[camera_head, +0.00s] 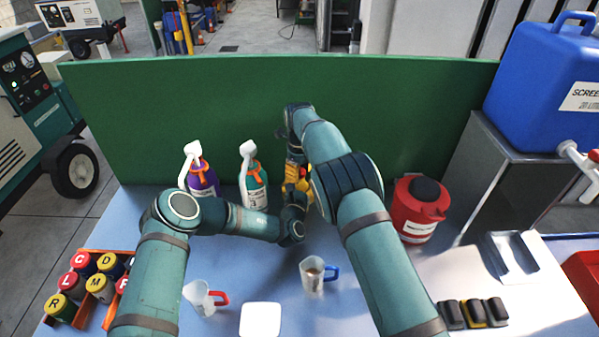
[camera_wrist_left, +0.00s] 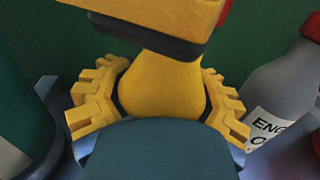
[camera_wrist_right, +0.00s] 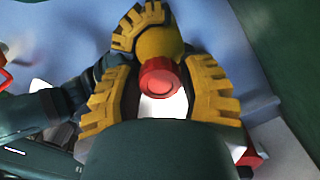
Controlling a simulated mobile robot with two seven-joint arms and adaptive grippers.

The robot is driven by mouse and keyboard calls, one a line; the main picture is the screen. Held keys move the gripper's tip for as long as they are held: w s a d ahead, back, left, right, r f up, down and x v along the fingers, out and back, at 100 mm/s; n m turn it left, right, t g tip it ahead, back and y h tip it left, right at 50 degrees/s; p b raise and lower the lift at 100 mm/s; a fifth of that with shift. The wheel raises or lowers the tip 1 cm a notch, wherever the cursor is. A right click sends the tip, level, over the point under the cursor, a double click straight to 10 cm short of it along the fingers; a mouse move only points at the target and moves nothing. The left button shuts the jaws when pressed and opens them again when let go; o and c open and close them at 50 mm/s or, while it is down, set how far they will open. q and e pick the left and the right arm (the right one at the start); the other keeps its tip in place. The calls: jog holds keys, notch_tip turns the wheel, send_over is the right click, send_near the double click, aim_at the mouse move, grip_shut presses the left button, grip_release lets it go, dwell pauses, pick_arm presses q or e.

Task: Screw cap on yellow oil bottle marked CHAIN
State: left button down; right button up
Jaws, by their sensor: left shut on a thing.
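My left gripper (camera_wrist_left: 158,105) is shut on the yellow bottle (camera_wrist_left: 160,75), one ribbed finger on each side of it. The yellow bottle also shows in the right wrist view (camera_wrist_right: 158,42), below the red cap. The red cap (camera_wrist_right: 159,80) lies between the fingers of my right gripper (camera_wrist_right: 160,75), in line with the bottle. I cannot tell whether these fingers touch the cap, or whether the cap sits on the neck. In the head view my right arm comes down over the bottle and hides most of it. Its marking is not readable.
A purple bottle (camera_head: 203,180) and a teal bottle (camera_head: 256,188) stand left of the grippers. A grey bottle (camera_wrist_left: 282,95) is close by. The green panel (camera_head: 400,110) closes the back.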

jog(key=shift+o, duration=1.4)
notch_tip(320, 180, up, 12)
pick_arm(q)
grip_release()
jog(key=shift+s, duration=0.1)
jog(key=s+a, duration=0.2)
jog(key=s, duration=0.9)
jog(key=shift+s, duration=0.35)
